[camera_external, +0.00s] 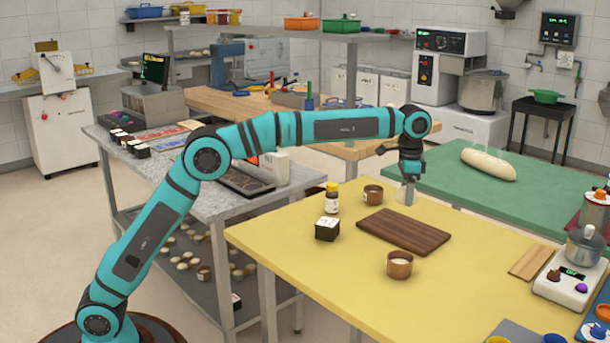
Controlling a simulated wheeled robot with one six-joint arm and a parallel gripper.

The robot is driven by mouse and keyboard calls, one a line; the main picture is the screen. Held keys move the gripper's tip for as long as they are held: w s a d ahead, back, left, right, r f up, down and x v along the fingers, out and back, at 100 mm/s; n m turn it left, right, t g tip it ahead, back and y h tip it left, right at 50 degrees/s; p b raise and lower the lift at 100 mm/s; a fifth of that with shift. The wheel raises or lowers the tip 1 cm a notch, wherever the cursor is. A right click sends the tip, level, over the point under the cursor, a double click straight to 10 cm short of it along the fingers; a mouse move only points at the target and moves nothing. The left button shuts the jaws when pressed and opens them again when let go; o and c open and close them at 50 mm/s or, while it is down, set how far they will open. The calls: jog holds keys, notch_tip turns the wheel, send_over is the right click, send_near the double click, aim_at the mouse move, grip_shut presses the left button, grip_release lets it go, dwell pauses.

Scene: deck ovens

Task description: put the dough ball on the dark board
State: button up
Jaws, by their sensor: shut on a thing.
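The dark board (403,231) is a brown wooden rectangle lying flat on the yellow table. My gripper (408,181) points down above the far side of the board, near the table's back edge. It is shut on a small pale thing, which looks like the dough ball (403,196), partly hidden by the fingers. The dough ball appears to be apart from the board; its exact height is hard to tell from this view.
A copper-coloured cup (373,194) stands behind the board and another (399,268) in front of it. A jar (332,198) and a dark box (327,229) stand to the left. A light wooden slab (530,262) and a scale (570,283) are at right.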

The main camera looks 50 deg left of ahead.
aim_at(403, 228)
jog(key=shift+f, duration=4.1)
jog(key=shift+f, duration=0.1)
jog(key=o, duration=1)
jog(key=shift+c, duration=0.2)
